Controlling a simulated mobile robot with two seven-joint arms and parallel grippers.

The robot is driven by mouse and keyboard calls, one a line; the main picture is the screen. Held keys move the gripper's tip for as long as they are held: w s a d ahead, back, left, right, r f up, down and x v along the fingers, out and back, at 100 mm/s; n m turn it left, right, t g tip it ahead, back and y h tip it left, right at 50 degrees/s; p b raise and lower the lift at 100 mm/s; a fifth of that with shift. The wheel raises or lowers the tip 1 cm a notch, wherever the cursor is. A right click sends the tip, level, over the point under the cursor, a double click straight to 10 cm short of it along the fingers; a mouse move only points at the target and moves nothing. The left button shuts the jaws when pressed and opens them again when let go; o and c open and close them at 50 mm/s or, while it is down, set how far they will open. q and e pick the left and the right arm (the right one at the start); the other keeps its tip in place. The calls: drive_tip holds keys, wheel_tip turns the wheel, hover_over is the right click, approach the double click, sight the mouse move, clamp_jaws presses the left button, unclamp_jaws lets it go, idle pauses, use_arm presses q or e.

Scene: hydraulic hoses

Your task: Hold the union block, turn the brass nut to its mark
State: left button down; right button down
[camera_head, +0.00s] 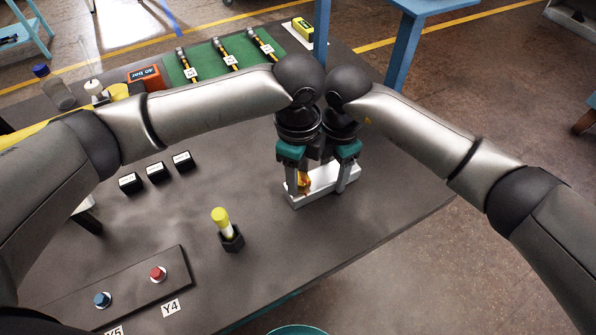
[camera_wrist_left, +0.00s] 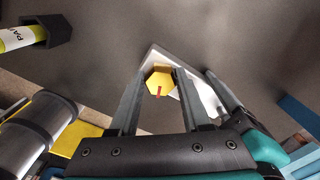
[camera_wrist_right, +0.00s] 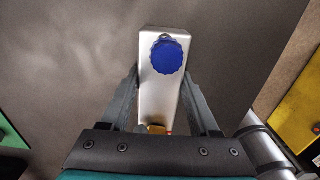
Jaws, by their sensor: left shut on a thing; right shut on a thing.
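The pale union block (camera_head: 325,187) sits on the table near its right side. It also shows in the right wrist view (camera_wrist_right: 160,100), with a round blue knob or cap (camera_wrist_right: 167,56) on it. The brass nut (camera_head: 305,181) is at the block's left end. The left wrist view shows the hexagonal nut (camera_wrist_left: 157,80) with a red mark on its face. My left gripper (camera_wrist_left: 158,74) is shut on the nut. My right gripper (camera_wrist_right: 163,75) is shut on the block, one finger on each side. The fingers partly hide both parts in the head view.
A yellow-topped marker (camera_head: 222,222) stands in a dark holder left of the block. The table between is clear.

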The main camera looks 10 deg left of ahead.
use_arm(q)
drive_tip(key=shift+r, duration=0.1)
drive_tip(key=shift+c, duration=1.8)
unclamp_jaws()
wheel_tip(320, 180, up, 12)
